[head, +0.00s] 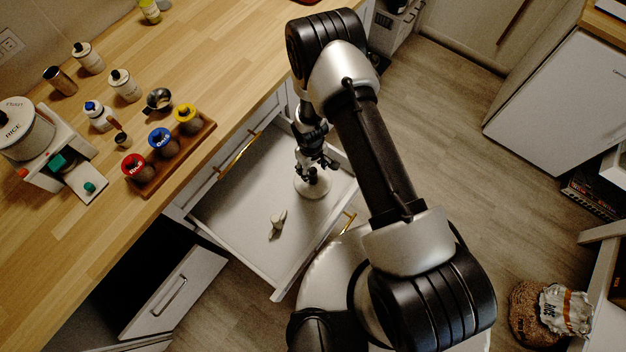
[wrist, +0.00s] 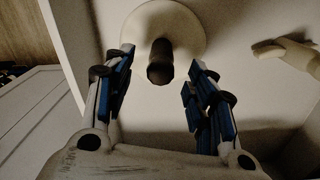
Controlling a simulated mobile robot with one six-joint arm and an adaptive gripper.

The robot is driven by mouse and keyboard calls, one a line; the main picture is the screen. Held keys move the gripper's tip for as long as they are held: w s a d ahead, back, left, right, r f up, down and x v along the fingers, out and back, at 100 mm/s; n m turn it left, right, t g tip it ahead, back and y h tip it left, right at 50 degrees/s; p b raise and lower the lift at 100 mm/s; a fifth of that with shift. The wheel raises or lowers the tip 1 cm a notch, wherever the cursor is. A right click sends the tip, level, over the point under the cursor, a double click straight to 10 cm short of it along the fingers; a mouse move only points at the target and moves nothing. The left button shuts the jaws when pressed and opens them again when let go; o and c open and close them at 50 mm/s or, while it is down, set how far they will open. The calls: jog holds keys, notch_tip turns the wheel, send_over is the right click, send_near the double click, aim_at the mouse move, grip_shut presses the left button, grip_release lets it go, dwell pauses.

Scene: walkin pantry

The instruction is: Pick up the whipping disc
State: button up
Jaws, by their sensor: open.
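The whipping disc, a round cream disc (wrist: 190,22) with a dark upright knob (wrist: 160,66), lies in the open drawer. In the head view, the disc (head: 313,187) shows below my gripper (head: 316,163), which partly hides it. In the wrist view, my gripper (wrist: 161,60) is open, its blue-padded fingers apart on either side of the knob. There are visible gaps between the knob and both fingers. I cannot tell how far the fingertips are above the disc.
A small pale tool (head: 278,221) lies in the same drawer (head: 231,207), left of the disc; it also shows in the wrist view (wrist: 289,52). Drawer walls surround both. The wooden counter (head: 215,75) holds jars, bottles and a rack (head: 180,160). The rest of the drawer floor is clear.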

aim_at(313, 177)
notch_tip(313, 177, down, 7)
jog(key=shift+s+r+b, duration=0.1)
jog(key=shift+b, duration=0.85)
jog(key=shift+d+r, duration=0.1)
jog(key=shift+c, duration=0.5)
jog(key=c, duration=1.1)
